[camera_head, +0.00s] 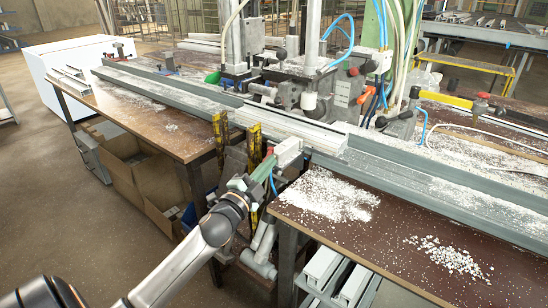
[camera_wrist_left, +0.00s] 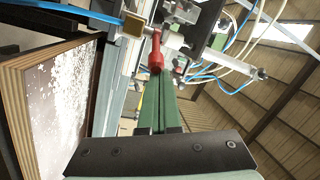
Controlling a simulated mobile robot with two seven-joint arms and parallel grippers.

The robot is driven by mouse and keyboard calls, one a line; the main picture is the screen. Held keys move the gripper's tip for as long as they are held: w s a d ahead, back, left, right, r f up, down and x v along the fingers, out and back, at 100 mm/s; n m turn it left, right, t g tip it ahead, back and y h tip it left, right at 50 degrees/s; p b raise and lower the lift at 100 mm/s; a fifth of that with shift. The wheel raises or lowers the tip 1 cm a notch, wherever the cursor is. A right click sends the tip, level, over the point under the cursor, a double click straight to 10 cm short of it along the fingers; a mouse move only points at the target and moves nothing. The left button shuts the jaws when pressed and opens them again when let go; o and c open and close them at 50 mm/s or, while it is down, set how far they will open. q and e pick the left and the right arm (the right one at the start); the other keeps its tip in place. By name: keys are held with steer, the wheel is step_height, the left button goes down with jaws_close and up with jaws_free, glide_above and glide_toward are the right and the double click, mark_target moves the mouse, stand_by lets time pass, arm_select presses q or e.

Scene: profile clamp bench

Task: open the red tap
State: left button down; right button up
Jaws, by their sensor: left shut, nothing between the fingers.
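The red tap (camera_wrist_left: 156,52) shows in the left wrist view as a small red lever beside a brass block, just beyond my fingertips. My left gripper (camera_wrist_left: 168,78) has its two green fingers together with nothing between them. The fingertips overlap the lower end of the red lever in this view; I cannot tell whether they touch it. In the head view my left gripper (camera_head: 265,168) reaches up to the front edge of the bench, beside a pale cylinder (camera_head: 289,152). The tap is small and largely hidden there. My right gripper is not in view.
A blue hose (camera_wrist_left: 75,13) runs to the brass block. The brown bench top (camera_head: 400,225) at right carries white chips. Long grey rails (camera_head: 440,190) cross the bench, and yellow-black uprights (camera_head: 221,135) stand left of my gripper. A clamp machine (camera_head: 315,85) stands behind.

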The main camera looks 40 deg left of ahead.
arm_select(q)
steer(key=m+h, duration=0.1)
steer(key=a+m+h, duration=0.1)
steer(key=h, duration=0.1)
steer(key=s+m+h+p, duration=0.1)
steer(key=h, duration=0.1)
steer(key=shift+a, duration=0.35)
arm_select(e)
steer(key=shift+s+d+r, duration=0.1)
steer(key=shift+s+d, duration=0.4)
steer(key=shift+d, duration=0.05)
arm_select(q)
steer(key=shift+w+d+r, duration=0.1)
